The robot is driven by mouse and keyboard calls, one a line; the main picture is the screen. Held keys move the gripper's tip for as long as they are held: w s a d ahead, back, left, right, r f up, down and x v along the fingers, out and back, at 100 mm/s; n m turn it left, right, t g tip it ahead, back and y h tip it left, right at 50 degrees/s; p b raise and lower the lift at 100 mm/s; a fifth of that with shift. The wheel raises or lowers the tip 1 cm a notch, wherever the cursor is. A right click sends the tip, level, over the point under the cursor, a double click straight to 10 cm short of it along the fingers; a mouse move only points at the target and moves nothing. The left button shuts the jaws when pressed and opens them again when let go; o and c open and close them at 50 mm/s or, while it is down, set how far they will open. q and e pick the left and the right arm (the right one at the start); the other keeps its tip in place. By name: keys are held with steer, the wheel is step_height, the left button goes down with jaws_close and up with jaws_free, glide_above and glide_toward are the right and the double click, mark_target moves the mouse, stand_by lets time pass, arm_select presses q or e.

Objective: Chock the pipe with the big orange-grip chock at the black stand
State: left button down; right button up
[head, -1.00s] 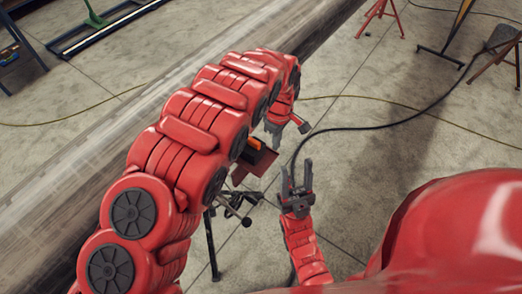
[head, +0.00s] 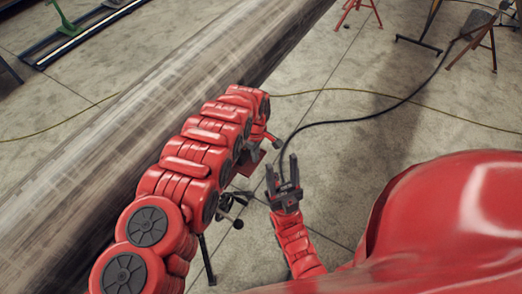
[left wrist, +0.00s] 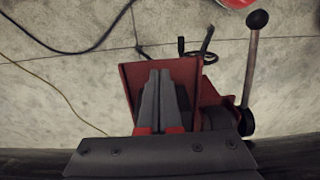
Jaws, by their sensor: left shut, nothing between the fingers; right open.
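The big grey pipe (head: 150,120) runs diagonally from lower left to upper right in the head view; its dark side shows at the bottom of the left wrist view (left wrist: 295,158). The black stand (head: 206,260) is below it, mostly behind my left arm. A red plate (left wrist: 131,78) lies beyond my left gripper (left wrist: 160,74), whose fingers are together and empty; contact cannot be told. A lever with a black ball (left wrist: 258,20) rises at right. I cannot make out the orange-grip chock now. My right gripper (head: 283,165) is open and empty, right of the stand.
A black cable (head: 370,117) and a yellow cable (head: 440,112) lie on the concrete floor. Red trestle stands (head: 357,12) are at the back right. A green-topped rack (head: 60,18) is beyond the pipe.

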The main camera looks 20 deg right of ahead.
arm_select(q)
steer(key=shift+w+a, duration=0.55)
steer(key=shift+w, duration=0.2)
steer(key=w+a+b, duration=0.2)
steer(key=b, duration=0.1)
steer(key=w+b, duration=0.1)
steer(key=b, duration=0.1)
steer(key=shift+w+a+f, duration=0.35)
steer(key=shift+w+a, duration=0.05)
steer(key=shift+w+a+r, duration=0.15)
steer(key=shift+a, duration=0.05)
steer(key=shift+r, duration=0.2)
